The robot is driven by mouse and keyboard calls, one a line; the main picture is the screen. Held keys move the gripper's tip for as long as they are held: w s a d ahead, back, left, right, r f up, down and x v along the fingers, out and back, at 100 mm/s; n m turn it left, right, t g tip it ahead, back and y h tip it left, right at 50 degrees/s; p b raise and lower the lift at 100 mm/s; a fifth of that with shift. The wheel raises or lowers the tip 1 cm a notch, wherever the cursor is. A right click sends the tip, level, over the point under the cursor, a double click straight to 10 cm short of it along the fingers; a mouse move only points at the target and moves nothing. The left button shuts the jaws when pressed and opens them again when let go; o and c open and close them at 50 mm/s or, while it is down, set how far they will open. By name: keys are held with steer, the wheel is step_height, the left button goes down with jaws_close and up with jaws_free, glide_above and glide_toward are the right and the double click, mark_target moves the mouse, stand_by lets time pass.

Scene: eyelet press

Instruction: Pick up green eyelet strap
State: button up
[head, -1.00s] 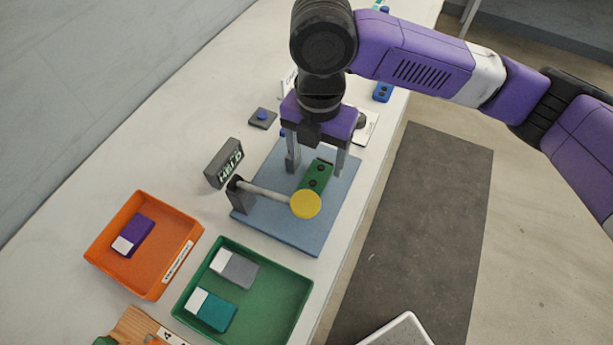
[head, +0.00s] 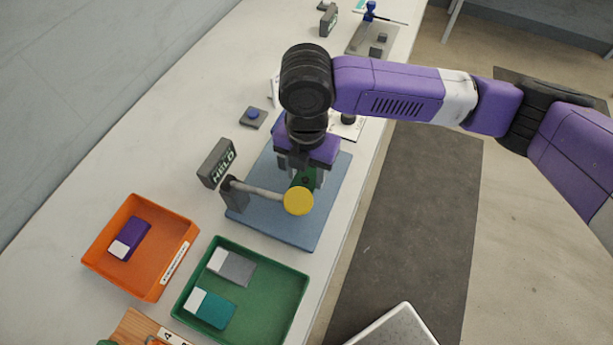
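The green eyelet strap (head: 303,180) lies on the blue base plate (head: 275,217) of the press, next to the lever's yellow knob (head: 298,201). Only part of its dark green surface shows; my gripper covers its far end. My gripper (head: 303,174) points down low over the strap, with grey fingers at either side of it. The palm hides much of the fingers. I cannot tell whether they touch or grip the strap.
The lever (head: 258,191) and a HELD sign (head: 217,163) stand left of my gripper. An orange tray (head: 118,280) holds a purple piece; a green tray (head: 258,318) holds grey and teal pieces. A blue button (head: 252,113) sits farther back.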

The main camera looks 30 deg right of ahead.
mark_target(307, 177)
steer(key=c, duration=0.7)
steer(key=shift+r, duration=0.2)
step_height(307, 177, up, 20)
steer(key=shift+f, duration=0.1)
